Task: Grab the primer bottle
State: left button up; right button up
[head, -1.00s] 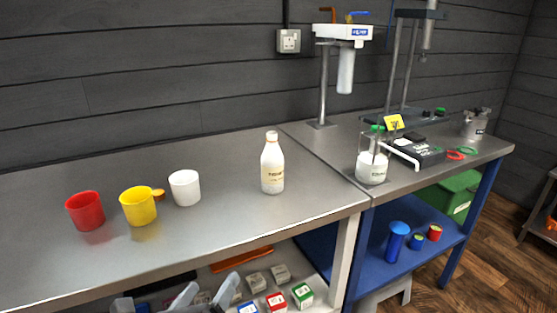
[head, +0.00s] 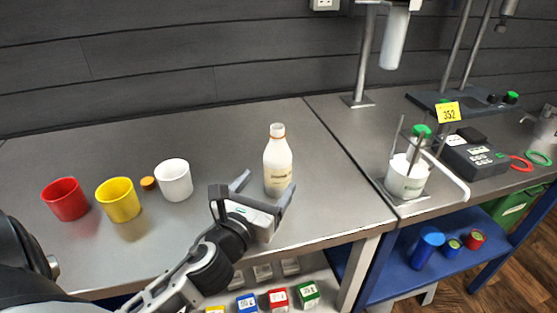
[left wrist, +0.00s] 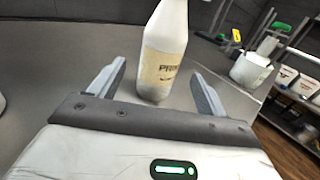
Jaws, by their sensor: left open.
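The primer bottle (head: 277,164) is white with a tan label and an orange ring below its cap. It stands upright on the steel bench near its right end. In the left wrist view the bottle (left wrist: 164,55) stands just ahead of and between the finger lines, its label partly reading "PRIM" and its top cut off. My left gripper (head: 264,190) is open, low over the bench, with its fingers pointing at the bottle; in the left wrist view the fingers (left wrist: 157,90) are spread to either side. Contact with the bottle cannot be told. My right gripper is not in view.
Red (head: 65,199), yellow (head: 119,200) and white (head: 174,180) cups and a small orange cap (head: 148,183) stand to the left. Right, on the adjoining bench, are a white beaker (head: 406,178) and a dark device (head: 474,158). Small boxes (head: 278,299) lie on the shelf below.

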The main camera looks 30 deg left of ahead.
aim_at(281, 165)
pick_arm(q)
jog(key=w, duration=0.2)
jog(key=w+a, duration=0.1)
jog(key=w, duration=0.2)
jog(key=w+p, duration=0.1)
jog(key=w, duration=0.1)
jog(key=shift+w+a+f, duration=0.1)
jog(key=shift+w+a, duration=0.05)
jog(key=shift+w, duration=0.15)
jog(key=shift+c, duration=0.4)
jog(key=c, duration=1)
jog(key=shift+c, duration=0.6)
